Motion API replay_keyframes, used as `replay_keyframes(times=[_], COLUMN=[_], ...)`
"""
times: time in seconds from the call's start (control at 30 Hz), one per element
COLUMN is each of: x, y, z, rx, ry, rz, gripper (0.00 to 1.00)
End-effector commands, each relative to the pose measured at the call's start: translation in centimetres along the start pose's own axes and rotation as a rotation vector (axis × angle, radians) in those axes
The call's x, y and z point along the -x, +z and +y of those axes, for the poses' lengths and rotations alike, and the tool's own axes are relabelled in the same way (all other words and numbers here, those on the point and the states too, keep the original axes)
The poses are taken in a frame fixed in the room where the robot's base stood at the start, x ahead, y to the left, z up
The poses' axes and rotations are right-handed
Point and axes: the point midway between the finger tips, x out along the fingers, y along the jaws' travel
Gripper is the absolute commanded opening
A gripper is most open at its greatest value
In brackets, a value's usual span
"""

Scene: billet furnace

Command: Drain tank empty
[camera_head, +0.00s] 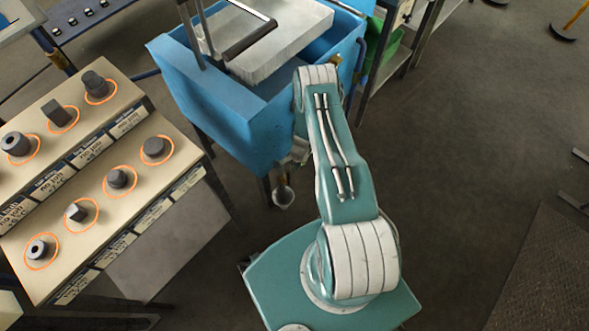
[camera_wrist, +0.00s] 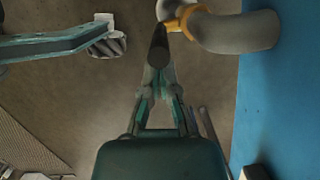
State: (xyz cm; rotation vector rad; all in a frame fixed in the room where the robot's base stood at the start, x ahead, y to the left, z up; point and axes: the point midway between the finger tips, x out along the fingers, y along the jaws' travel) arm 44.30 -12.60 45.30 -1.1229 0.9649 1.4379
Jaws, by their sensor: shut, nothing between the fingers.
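The blue tank (camera_head: 215,98) stands at the upper middle of the head view, with a pale metal block over its opening. Its blue wall (camera_wrist: 283,90) fills the right of the wrist view. A grey elbow pipe (camera_wrist: 238,31) there carries a yellow valve (camera_wrist: 184,17) with a dark lever handle (camera_wrist: 158,43). My gripper (camera_wrist: 158,75) is shut and empty, its fingertips just below the lever's near end in the picture. I cannot tell whether they touch it. In the head view the fingers are hidden by my arm and the tank. The liquid inside cannot be seen.
At left, a stepped beige table (camera_head: 130,165) holds several dark metal samples in orange rings above labels. A metal shelf with a green bin (camera_head: 380,52) stands behind the tank on the right. The floor (camera_head: 465,130) to the right is mostly clear.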

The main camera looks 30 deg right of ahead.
Motion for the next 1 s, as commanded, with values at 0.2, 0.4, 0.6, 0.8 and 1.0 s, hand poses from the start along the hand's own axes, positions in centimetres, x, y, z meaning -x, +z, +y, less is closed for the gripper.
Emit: replay_keyframes(times=[0.2,0.4,0.6,0.8,1.0], x=[0.0,-0.1,-0.1,-0.1,-0.2], y=[0.4,0.6,0.8,1.1,1.4], z=[-0.1,0.0,0.1,0.1,0.2], rx=[0.002,0.002,0.004,0.006,0.007], ry=[-0.006,-0.012,-0.015,-0.02,-0.025], rz=[0.025,0.05,0.072,0.102,0.143], gripper=[0.0,0.0,0.0,0.0,0.0])
